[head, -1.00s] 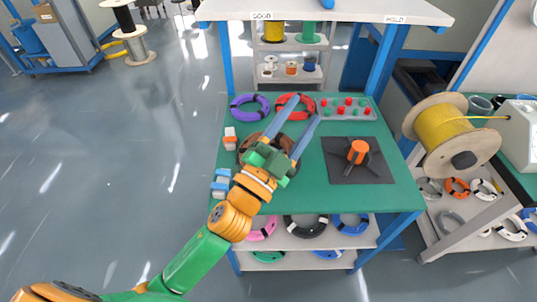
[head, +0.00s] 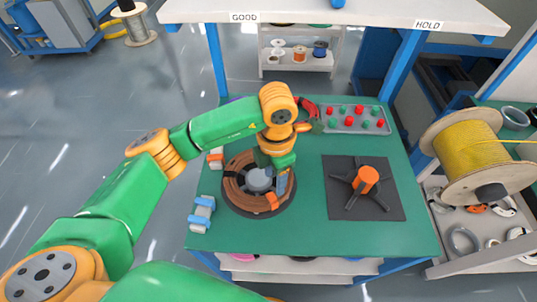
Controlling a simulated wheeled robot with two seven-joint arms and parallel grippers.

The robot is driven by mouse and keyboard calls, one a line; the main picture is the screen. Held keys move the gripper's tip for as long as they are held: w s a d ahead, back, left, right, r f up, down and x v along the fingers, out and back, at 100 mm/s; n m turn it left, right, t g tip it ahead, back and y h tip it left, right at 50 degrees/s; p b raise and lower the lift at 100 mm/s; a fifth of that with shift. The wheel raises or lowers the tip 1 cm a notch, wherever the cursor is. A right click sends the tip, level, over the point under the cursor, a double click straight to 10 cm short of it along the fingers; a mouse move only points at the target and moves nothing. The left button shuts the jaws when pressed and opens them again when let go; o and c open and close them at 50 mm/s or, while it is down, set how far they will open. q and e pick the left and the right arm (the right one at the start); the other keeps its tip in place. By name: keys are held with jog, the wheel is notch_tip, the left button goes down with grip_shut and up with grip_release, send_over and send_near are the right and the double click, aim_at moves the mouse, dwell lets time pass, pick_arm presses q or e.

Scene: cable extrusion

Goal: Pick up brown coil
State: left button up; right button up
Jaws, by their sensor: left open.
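The brown coil (head: 236,190) lies flat on the green table, on a dark round base at the left, with a grey hub (head: 260,180) in its middle. An orange band (head: 272,202) shows at its front right. My left gripper (head: 282,186) points down over the right side of the coil, its blue-grey fingers at the ring. The gripper is open; the wrist hides the coil's far right part. Whether the fingers touch the coil cannot be told. My right gripper is out of view.
A dark mat (head: 346,205) with an orange-topped stand (head: 366,179) is right of the coil. A tray of red and green parts (head: 353,119) stands behind it. A red coil (head: 308,106) is partly hidden by my arm. Small blocks (head: 202,213) lie at the left edge.

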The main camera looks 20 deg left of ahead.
aim_at(273, 196)
pick_arm(q)
jog(key=shift+f, duration=0.35)
jog(key=shift+s+f+p, duration=0.9)
jog(key=shift+s+f, duration=0.15)
jog(key=shift+s, duration=0.2)
notch_tip(273, 196, down, 4)
jog(key=shift+w+d+r, duration=0.15)
jog(key=shift+r, duration=0.1)
jog(key=shift+w, duration=0.15)
jog(key=shift+c, duration=0.2)
jog(key=c, duration=0.7)
grip_shut()
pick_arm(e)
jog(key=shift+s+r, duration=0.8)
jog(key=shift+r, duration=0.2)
